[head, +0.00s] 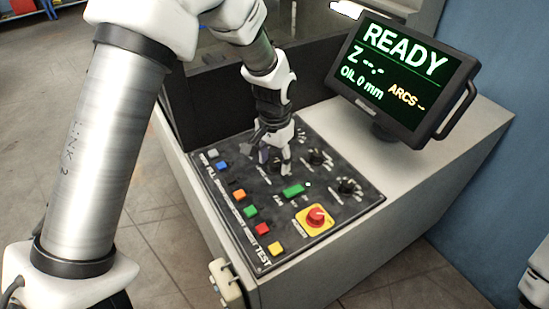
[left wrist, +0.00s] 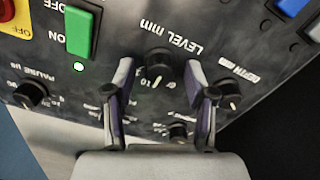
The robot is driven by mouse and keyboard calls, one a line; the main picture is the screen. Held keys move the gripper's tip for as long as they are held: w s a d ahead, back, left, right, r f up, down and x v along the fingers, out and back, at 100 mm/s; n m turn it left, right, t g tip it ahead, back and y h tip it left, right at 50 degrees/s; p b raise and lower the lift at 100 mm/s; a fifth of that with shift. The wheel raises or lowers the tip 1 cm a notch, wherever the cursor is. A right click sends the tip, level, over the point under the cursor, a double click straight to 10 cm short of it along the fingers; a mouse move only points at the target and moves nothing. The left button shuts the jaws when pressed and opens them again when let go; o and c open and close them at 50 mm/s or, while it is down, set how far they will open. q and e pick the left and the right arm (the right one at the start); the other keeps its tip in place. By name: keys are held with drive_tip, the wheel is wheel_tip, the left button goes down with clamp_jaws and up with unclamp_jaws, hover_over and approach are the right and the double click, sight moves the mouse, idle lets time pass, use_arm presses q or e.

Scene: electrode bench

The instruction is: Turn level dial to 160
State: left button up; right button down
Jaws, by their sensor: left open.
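The level dial (left wrist: 158,62) is a black knob on the dark control panel (head: 335,226), with the printed words "LEVEL mm" beside it in the left wrist view. A pale pointer mark shows on its lower side there; its exact reading is too small to tell. My left gripper (head: 274,160) is over the panel, pointing down. In the left wrist view its open fingers (left wrist: 158,72) stand on either side of the dial, with visible gaps; whether they touch it I cannot tell. In the head view the gripper largely hides this dial. My right gripper is out of view.
Other knobs (head: 348,186) sit near, including a depth knob (left wrist: 229,90) and a pause knob (left wrist: 30,95). A green switch (head: 293,190), a red emergency knob (head: 317,216) and several coloured buttons share the panel. The monitor (head: 406,75) reads READY and 0 mm.

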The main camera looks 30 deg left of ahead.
use_arm(q)
drive_tip(key=shift+s, duration=0.1)
drive_tip(key=shift+c, duration=0.3)
clamp_jaws()
drive_tip(key=shift+r, duration=0.1)
